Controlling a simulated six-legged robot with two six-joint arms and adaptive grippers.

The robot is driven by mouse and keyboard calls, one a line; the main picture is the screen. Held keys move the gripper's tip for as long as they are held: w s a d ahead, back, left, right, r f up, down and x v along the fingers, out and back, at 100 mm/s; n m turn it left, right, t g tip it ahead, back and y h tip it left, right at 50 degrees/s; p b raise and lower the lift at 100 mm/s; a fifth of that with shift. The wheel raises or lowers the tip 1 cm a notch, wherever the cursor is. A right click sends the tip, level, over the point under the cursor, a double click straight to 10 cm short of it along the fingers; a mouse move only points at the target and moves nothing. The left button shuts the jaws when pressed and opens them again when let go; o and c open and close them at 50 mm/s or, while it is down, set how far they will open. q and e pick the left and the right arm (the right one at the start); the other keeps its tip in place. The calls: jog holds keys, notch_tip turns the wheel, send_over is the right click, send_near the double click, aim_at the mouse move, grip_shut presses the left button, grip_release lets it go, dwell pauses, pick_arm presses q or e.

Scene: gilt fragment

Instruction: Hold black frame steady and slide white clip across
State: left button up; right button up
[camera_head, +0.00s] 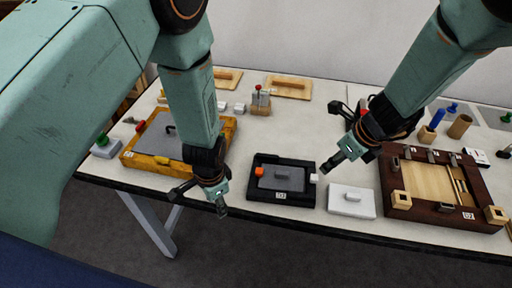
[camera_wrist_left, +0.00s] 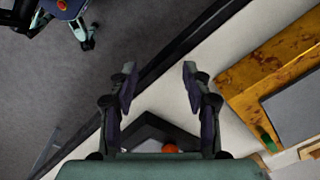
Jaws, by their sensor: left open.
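The black frame (camera_head: 296,193) lies on the white table near its front edge in the head view, with a grey panel (camera_head: 283,178) inside. My left gripper (camera_head: 199,200) is open and empty, left of the frame and over the table's front edge. In the left wrist view the frame (camera_wrist_left: 152,127) shows partly behind the fingers. My right gripper (camera_head: 331,138) has spread fingers, one tip close to the white clip; contact is unclear.
A yellow frame (camera_head: 130,156) is at the left; it also shows in the left wrist view (camera_wrist_left: 250,75). A white block with a handle (camera_head: 351,201) lies right of the black frame. A brown wooden tray (camera_head: 455,216) is further right. Wooden floats (camera_head: 289,86) are behind.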

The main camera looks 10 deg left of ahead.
aim_at(256, 170)
pick_arm(q)
jog(key=w+d+r+m, duration=0.2)
jog(key=w+r+m, duration=0.1)
jog(key=w, duration=0.1)
jog(key=w+d+r+m, duration=0.3)
jog(key=w, duration=0.1)
jog(key=w+d+r+m, duration=0.2)
jog(key=w+d+r, duration=0.1)
jog(key=w, duration=0.1)
jog(key=shift+r+m+g+h, duration=0.2)
jog(key=shift+m+g+h, duration=0.1)
jog(key=shift+m, duration=0.1)
notch_tip(256, 170, down, 7)
jog(key=shift+w+r, duration=0.1)
jog(key=shift+w, duration=0.05)
jog(key=shift+f, duration=0.35)
jog(key=shift+s, duration=0.2)
